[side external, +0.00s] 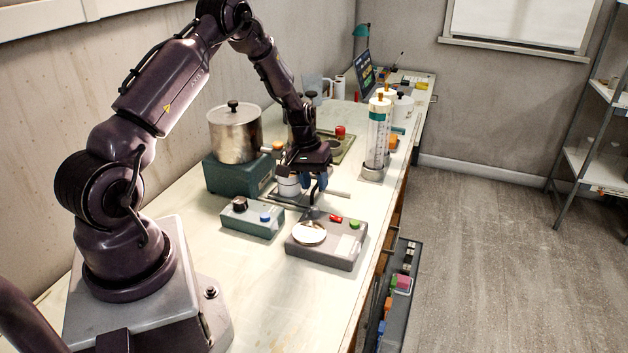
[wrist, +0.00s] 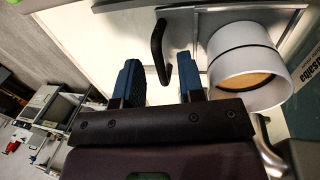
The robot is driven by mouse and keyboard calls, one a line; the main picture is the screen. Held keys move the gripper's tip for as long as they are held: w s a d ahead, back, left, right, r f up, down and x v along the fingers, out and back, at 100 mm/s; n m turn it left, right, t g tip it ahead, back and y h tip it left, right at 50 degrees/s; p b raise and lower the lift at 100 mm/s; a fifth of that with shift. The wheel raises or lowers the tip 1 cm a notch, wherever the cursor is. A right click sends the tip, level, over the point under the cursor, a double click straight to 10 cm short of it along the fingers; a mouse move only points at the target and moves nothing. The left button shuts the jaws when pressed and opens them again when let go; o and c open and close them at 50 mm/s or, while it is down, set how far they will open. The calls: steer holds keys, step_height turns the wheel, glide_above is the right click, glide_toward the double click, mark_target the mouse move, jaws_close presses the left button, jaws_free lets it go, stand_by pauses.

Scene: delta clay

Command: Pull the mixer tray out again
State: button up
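The mixer tray (wrist: 182,22) is a flat grey plate with a black bent handle (wrist: 159,48) at its edge. A white cylindrical cup (wrist: 242,42) with a tan inside stands on it. In the side view the tray (side external: 287,198) sticks out beside the teal mixer base (side external: 226,175), and the cup (side external: 288,187) shows partly. My gripper (wrist: 160,82) is open, its blue fingers on either side of the handle with gaps showing.
A metal pot (side external: 235,137) stands on the mixer base. A teal control box (side external: 252,219) and a grey scale (side external: 327,245) with a round pan lie in front of the tray. A clear column (side external: 377,140) stands behind, to the right. The bench's right edge is close.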

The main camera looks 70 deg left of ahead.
jaws_close()
steer(key=w+d, duration=0.7)
jaws_free()
step_height(320, 180, up, 13)
steer(key=s+a, duration=0.2)
stand_by(0.4)
steer(key=shift+f, duration=0.1)
